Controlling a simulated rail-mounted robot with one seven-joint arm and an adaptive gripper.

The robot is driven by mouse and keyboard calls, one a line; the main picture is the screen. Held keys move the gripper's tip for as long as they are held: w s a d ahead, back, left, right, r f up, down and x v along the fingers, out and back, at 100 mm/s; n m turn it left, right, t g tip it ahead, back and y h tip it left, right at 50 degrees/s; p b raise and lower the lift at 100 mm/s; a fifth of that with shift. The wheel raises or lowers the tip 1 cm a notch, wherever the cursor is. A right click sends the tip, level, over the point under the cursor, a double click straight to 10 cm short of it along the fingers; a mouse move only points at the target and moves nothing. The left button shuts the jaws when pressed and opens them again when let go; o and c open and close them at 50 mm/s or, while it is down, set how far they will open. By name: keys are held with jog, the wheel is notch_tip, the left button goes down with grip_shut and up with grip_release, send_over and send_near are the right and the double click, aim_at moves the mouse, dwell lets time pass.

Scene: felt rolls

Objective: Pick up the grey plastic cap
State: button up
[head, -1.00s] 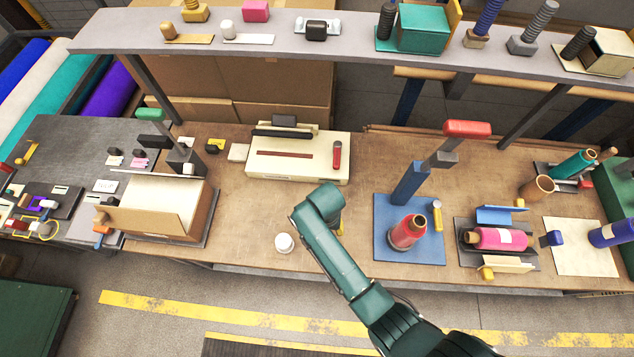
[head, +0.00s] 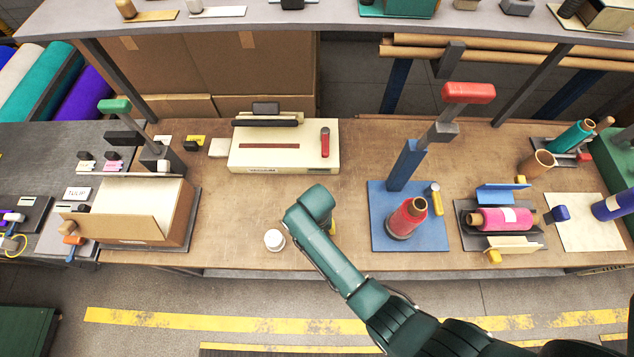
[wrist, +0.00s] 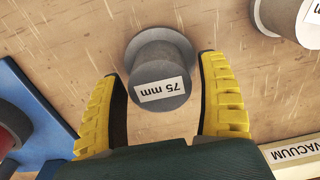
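The grey plastic cap (wrist: 160,78) shows in the wrist view, a stepped round piece with a white "75 mm" label, on the wooden bench. My gripper (wrist: 160,68) is open above it, with one yellow ribbed finger on each side of the cap. Narrow gaps show between the fingers and the cap, and I cannot tell how far above it the tips are. In the head view the grey cap is hidden behind my green arm, and only a bit of yellow finger (head: 333,226) shows.
A whitish cap (head: 274,239) stands left of my arm; it also shows in the wrist view (wrist: 285,15). A blue base (head: 378,240) with a red roll (head: 407,217) is to the right. The cream vacuum sealer (head: 240,158) lies behind. Bench is bare between them.

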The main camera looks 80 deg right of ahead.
jog(key=c, duration=1)
jog(key=shift+r+p, duration=1.05)
jog(key=shift+p, duration=0.15)
jog(key=shift+c, duration=0.2)
jog(key=shift+r+p, duration=2.45)
jog(key=shift+p, duration=0.15)
